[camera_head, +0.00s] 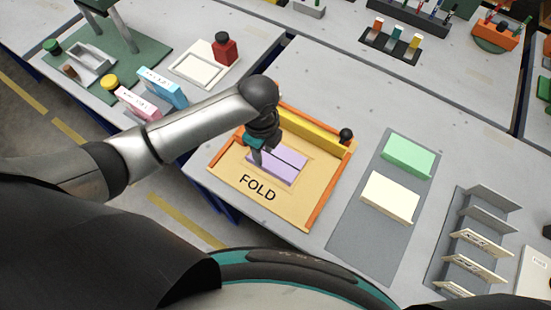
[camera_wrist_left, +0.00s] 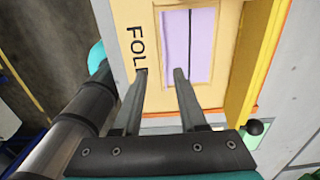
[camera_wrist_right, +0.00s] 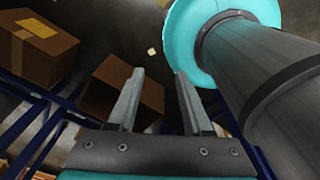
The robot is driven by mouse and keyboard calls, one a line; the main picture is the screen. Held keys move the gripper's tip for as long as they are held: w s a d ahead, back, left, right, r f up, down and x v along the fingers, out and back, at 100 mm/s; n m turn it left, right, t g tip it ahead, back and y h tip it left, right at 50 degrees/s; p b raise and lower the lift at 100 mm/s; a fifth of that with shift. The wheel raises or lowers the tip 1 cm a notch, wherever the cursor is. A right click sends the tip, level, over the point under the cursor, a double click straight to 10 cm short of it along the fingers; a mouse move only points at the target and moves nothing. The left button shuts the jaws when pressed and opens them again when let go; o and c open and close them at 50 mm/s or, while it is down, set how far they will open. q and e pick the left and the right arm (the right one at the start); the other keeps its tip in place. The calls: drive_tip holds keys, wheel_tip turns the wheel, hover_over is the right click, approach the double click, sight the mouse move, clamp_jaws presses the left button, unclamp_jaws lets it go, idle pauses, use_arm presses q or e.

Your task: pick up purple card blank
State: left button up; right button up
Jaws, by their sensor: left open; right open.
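The purple card blank (camera_head: 283,166) lies flat on the tan folding board (camera_head: 229,172) marked FOLD, with a dark line across its middle. It also shows in the left wrist view (camera_wrist_left: 189,46), beyond the fingertips. My left gripper (camera_head: 256,160) is open and empty, over the left end of the card; the arm hides part of the board. In the left wrist view my left gripper (camera_wrist_left: 161,72) has its fingers apart, pointing at the card's near end. My right gripper (camera_wrist_right: 160,72) is open and empty, away from the table.
A yellow bar (camera_head: 309,132) and orange rails edge the board. Right of it, a grey mat (camera_head: 372,235) holds green cards (camera_head: 408,155) and cream cards (camera_head: 390,198). A grey rack (camera_head: 452,240) stands farther right. Cardboard boxes (camera_wrist_right: 122,85) show in the right wrist view.

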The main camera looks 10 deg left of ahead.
use_arm(q)
hover_over(267, 168)
drive_tip(key=f, duration=0.4)
drive_tip(key=shift+s+a+f+b, duration=0.15)
drive_tip(key=shift+s+b, duration=0.15)
drive_tip(key=shift+b, duration=0.05)
drive_tip(key=shift+f, duration=0.35)
drive_tip(key=f, duration=0.1)
drive_tip(key=f+b, duration=0.1)
drive_tip(key=f, duration=0.3)
drive_tip(key=shift+w+d, duration=0.2)
drive_tip(key=shift+w, duration=0.05)
use_arm(e)
drive_tip(key=shift+w+f, duration=0.3)
drive_tip(key=shift+f, duration=0.25)
drive_tip(key=shift+w+f, duration=0.3)
drive_tip(key=shift+f, duration=0.25)
use_arm(q)
drive_tip(key=shift+r, duration=0.1)
clamp_jaws()
use_arm(e)
drive_tip(key=shift+s, duration=0.1)
